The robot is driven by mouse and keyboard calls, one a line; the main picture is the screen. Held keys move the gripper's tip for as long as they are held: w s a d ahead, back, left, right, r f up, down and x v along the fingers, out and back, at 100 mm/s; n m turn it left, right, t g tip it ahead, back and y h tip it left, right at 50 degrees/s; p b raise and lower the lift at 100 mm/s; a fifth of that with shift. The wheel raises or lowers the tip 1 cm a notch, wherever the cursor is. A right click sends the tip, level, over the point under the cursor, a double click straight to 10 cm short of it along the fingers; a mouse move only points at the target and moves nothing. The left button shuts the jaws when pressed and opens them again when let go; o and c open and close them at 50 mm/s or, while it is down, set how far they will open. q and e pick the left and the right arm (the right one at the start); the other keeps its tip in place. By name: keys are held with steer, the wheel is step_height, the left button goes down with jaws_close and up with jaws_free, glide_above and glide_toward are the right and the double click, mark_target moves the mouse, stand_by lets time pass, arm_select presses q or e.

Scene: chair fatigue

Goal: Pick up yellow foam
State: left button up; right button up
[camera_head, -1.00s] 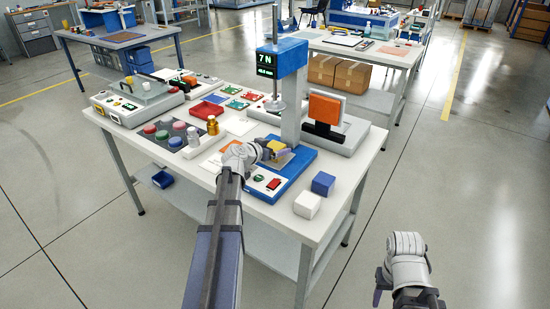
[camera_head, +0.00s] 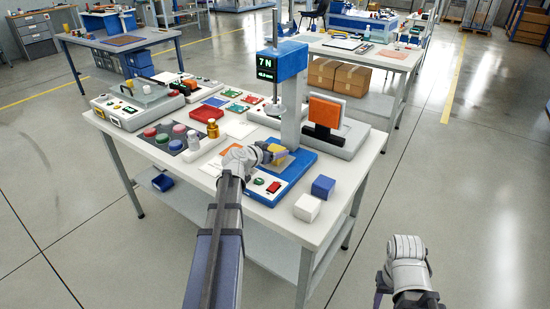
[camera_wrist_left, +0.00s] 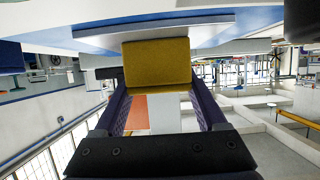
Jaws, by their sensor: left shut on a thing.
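The yellow foam (camera_head: 278,149) is a small block at the test stand's blue base (camera_head: 284,178). My left gripper (camera_head: 273,153) is shut on it. In the left wrist view the foam (camera_wrist_left: 157,62) sits between the two fingers of my left gripper (camera_wrist_left: 157,98), just by a blue and white surface. Whether the foam touches the base is hard to tell. My right gripper (camera_head: 382,288) hangs at the lower right, away from the table, and its finger gap is not clear.
The stand's blue head (camera_head: 280,62) and plunger (camera_head: 276,93) are above the base. A white cube (camera_head: 307,208) and a blue cube (camera_head: 323,186) stand to the right.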

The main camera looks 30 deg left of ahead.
mark_target(275, 149)
arm_select(q)
step_height(275, 149, up, 10)
steer(key=p, duration=1)
